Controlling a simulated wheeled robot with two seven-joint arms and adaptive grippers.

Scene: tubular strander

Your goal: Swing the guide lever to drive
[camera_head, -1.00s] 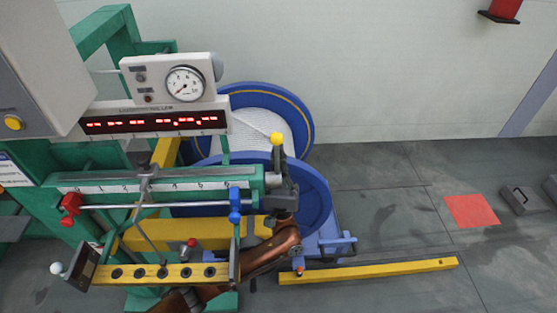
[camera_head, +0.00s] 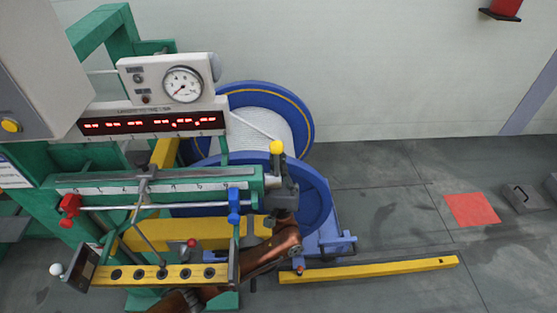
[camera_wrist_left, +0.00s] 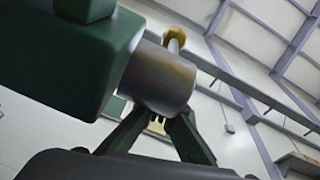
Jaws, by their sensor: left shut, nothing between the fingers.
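The guide lever has a yellow ball knob (camera_head: 277,147) and stands at the right end of the green guide beam (camera_head: 150,186). In the left wrist view, the yellow knob (camera_wrist_left: 174,37) shows above a grey cylindrical hub (camera_wrist_left: 158,80) beside the green beam end. My left gripper (camera_head: 287,186) is at the hub, below the knob; its brown arm comes from below. In the left wrist view, the dark fingers (camera_wrist_left: 158,118) converge just behind the hub, which hides their tips. The gripper is shut and empty; contact with the lever cannot be told. My right gripper is out of view.
A blue handle (camera_head: 235,205) and a red knob (camera_head: 70,208) sit along the beam. A yellow plate with holes (camera_head: 140,275) lies below. Blue reels (camera_head: 318,200) stand behind.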

